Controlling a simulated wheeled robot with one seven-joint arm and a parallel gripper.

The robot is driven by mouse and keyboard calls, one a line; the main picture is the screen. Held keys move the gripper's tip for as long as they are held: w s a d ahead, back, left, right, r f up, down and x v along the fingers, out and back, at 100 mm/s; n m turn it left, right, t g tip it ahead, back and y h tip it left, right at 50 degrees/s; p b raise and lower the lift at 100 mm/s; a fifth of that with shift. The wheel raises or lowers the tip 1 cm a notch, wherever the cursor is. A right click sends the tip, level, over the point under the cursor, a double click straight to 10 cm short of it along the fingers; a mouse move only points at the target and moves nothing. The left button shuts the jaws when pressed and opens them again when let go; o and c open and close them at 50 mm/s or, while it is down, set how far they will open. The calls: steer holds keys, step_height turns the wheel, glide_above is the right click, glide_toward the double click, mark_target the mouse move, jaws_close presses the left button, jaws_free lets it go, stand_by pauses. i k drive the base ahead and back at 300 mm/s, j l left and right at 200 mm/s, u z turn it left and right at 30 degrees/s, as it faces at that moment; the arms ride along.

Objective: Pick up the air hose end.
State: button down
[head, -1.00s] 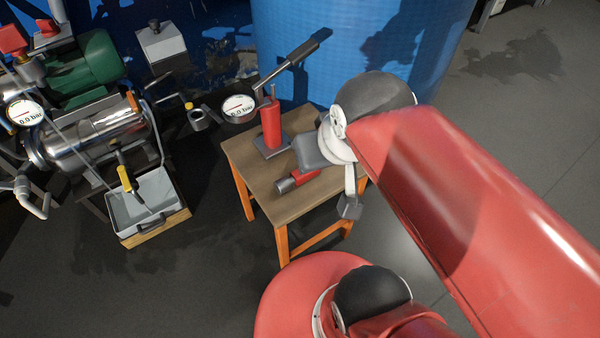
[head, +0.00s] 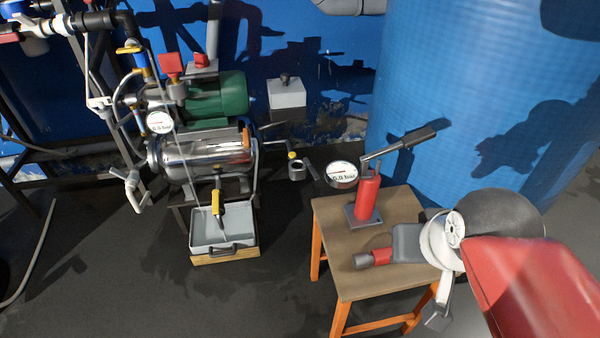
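I cannot tell the air hose end for certain. A grey hose (head: 41,250) runs along the floor at the far left of the head view, and one of its ends may show near the upper part. A thin line runs from the machine down to a yellow-handled piece (head: 216,203) in a grey tray (head: 235,248). My arm reaches in from the right, with its white wrist over the wooden table's right side.
A large blue tank (head: 465,90) is behind. Floor at front left is clear.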

mark_target(378, 256)
steer(key=j+z, duration=0.4)
steer(key=j, duration=0.2)
steer(key=j+z, duration=0.35)
steer(key=j, duration=0.3)
